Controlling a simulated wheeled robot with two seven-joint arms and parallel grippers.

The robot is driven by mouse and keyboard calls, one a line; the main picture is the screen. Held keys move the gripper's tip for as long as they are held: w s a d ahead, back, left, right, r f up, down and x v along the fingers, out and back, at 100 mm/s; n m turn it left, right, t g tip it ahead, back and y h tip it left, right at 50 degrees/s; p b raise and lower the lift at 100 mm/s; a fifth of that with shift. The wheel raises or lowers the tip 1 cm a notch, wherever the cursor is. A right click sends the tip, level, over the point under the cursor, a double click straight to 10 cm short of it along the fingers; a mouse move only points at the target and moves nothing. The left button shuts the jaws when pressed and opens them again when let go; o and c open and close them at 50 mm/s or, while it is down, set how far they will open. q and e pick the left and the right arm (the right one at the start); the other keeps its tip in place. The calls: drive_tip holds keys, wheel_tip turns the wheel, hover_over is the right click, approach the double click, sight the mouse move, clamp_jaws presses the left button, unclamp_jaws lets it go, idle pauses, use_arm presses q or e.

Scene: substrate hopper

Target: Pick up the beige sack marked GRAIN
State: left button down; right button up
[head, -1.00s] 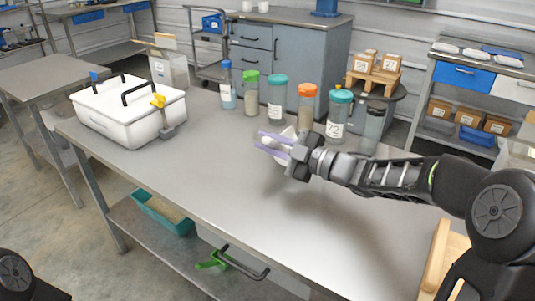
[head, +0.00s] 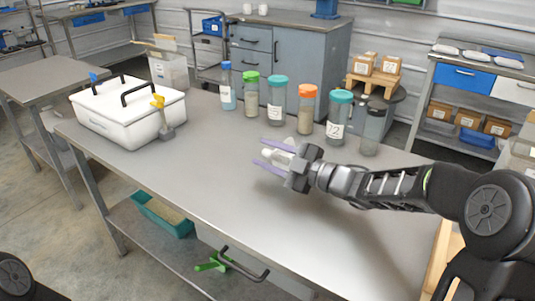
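My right gripper (head: 268,154) reaches in from the right over the grey table, its two purple fingers spread apart and pointing left. A small pale, whitish object (head: 283,157) shows between and behind the fingers, partly hidden by them. No lettering can be read on it, and I cannot tell whether it is the beige sack marked GRAIN or whether the fingers touch it. No other sack that I can identify shows on the table. My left gripper is out of view.
Several lidded jars stand along the back edge of the table (head: 215,180), including an orange-lidded one (head: 306,112). A white lidded box (head: 125,115) is at the left. The table's front middle is clear. A teal bin (head: 165,215) sits on the lower shelf.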

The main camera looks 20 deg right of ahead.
drive_tip(key=shift+r, duration=0.1)
drive_tip(key=shift+s+d+r, duration=0.1)
drive_tip(key=shift+s+d, duration=0.15)
drive_tip(key=shift+d, duration=0.05)
drive_tip(key=p+v, duration=0.1)
drive_tip(key=v, duration=1)
drive_tip(key=shift+s, duration=0.2)
